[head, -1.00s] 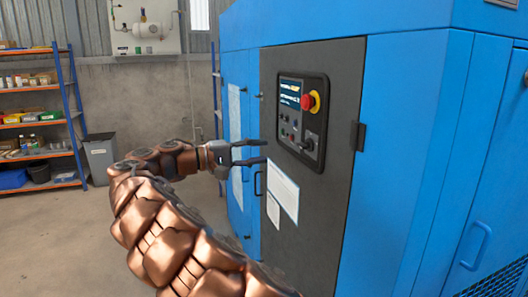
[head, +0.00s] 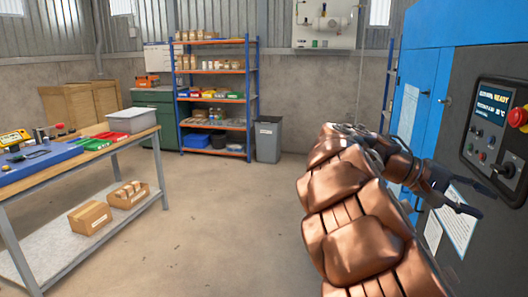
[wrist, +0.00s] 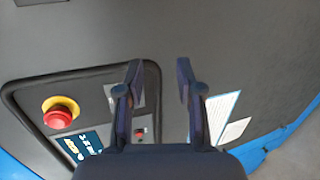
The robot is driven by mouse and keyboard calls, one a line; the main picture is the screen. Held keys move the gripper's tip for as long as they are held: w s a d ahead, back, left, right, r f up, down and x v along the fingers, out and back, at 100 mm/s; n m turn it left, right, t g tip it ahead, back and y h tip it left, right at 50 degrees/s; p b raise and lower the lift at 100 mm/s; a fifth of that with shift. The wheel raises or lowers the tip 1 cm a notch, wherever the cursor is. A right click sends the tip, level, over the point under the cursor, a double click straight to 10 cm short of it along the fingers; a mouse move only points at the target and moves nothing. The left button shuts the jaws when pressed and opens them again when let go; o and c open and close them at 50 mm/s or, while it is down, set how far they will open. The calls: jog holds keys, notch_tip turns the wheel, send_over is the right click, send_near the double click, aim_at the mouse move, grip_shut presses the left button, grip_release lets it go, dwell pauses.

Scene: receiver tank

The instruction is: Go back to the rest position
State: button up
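My gripper (head: 470,199) is at the right of the head view, in front of the dark door of the blue cabinet (head: 427,60). Its two fingers are apart with nothing between them; the wrist view (wrist: 159,85) shows the same gap. The control panel (head: 494,130) on the door has a lit display, a red emergency button (head: 517,117) and a black rotary switch. In the wrist view the red button (wrist: 58,117) on its yellow collar lies left of the fingers. The fingers appear clear of the panel. My copper arm reaches up from the lower right.
A workbench (head: 88,165) with trays and tools stands at the left, cartons on its lower shelf. A shelf rack (head: 246,95), a grey bin (head: 268,140) and a green cabinet (head: 152,118) stand at the back. Paper sheets (head: 457,222) hang on the door. The middle floor is clear.

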jog(key=s+a+f+n+t+y, duration=0.1)
jog(key=s+a+f+y, duration=0.2)
jog(key=s+a+f, duration=0.3)
jog(key=s+a+f+t+y, duration=0.1)
jog(key=s+a+f+y, duration=0.25)
jog(key=s+f, duration=0.4)
jog(key=s+a+f+n+t+y, duration=0.1)
jog(key=s+a+f+n+y, duration=0.15)
jog(key=s+a+f, duration=0.5)
jog(key=s+a+f+n+y, duration=0.1)
jog(key=s+a+f+y, duration=0.3)
jog(key=a, duration=0.6)
notch_tip(320, 180, up, 16)
jog(key=w+t+p, duration=0.1)
jog(key=p, duration=1.4)
jog(key=shift+w, duration=0.35)
jog(key=shift+a, duration=0.1)
